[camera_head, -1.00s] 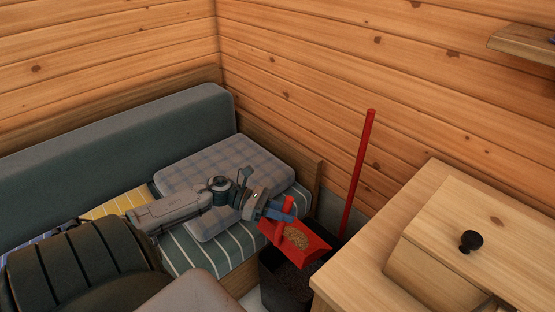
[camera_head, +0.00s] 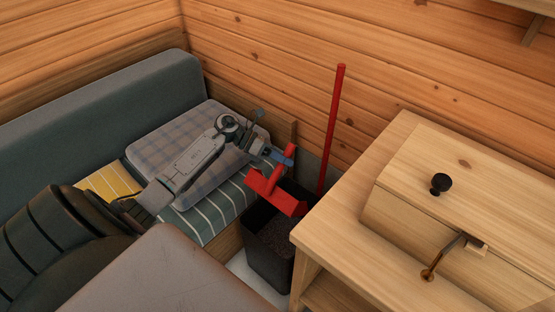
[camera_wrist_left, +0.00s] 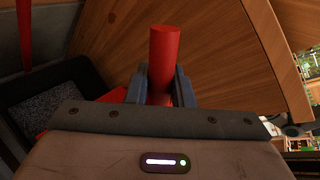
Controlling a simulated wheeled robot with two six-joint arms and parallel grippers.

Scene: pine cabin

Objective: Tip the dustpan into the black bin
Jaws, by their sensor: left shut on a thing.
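The red dustpan (camera_head: 288,201) hangs tilted steeply over the mouth of the black bin (camera_head: 263,262), its lower edge down near the rim. No crumbs show on the part of the pan that I see. My left gripper (camera_head: 281,157) is shut on the dustpan's handle, up and to the right of the pan. In the left wrist view the red handle (camera_wrist_left: 164,58) stands between the fingers. The bin shows there at the left (camera_wrist_left: 85,72), with dark grey speckled matter inside. My right gripper is out of view.
A red pole (camera_head: 331,130) stands upright behind the bin. A wooden table (camera_head: 325,225) with a box and black knob (camera_head: 441,184) is close on the right. A cushioned bench (camera_head: 225,205) with a plaid pillow (camera_head: 195,140) is on the left.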

